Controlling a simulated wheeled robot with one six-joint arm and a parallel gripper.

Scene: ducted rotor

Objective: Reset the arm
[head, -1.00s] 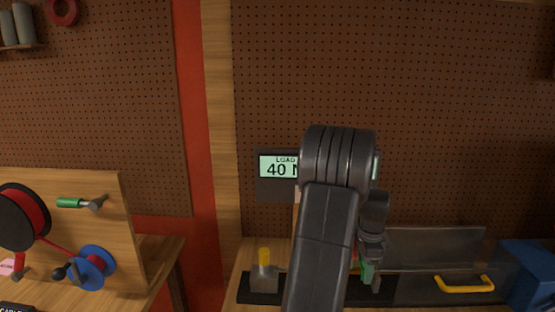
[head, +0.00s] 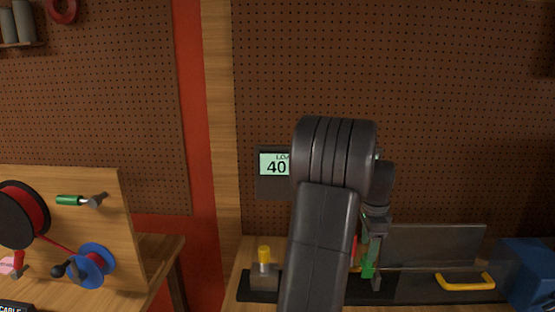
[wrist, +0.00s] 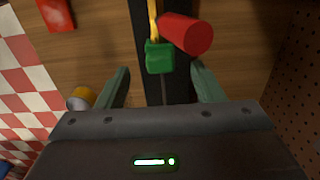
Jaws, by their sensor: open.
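My gripper (head: 372,262) hangs pointing down at the right of my arm in the head view, partly hidden by my arm. In the wrist view, my gripper (wrist: 161,82) shows two greenish-grey fingers spread apart with nothing held between them. A green block (wrist: 159,57) lies beyond the fingertips, on a black rail (wrist: 144,30) with a yellow strip running from it. A red cylinder (wrist: 187,34) is just right of the green block. The green block also shows beside the gripper in the head view (head: 367,269).
A load display (head: 275,168) is partly covered by my arm. A yellow-topped post (head: 264,256) stands left of my arm. A clear panel (head: 435,245), a yellow handle (head: 465,282) and a blue box (head: 532,272) are at the right. A spool board (head: 100,210) stands at the left.

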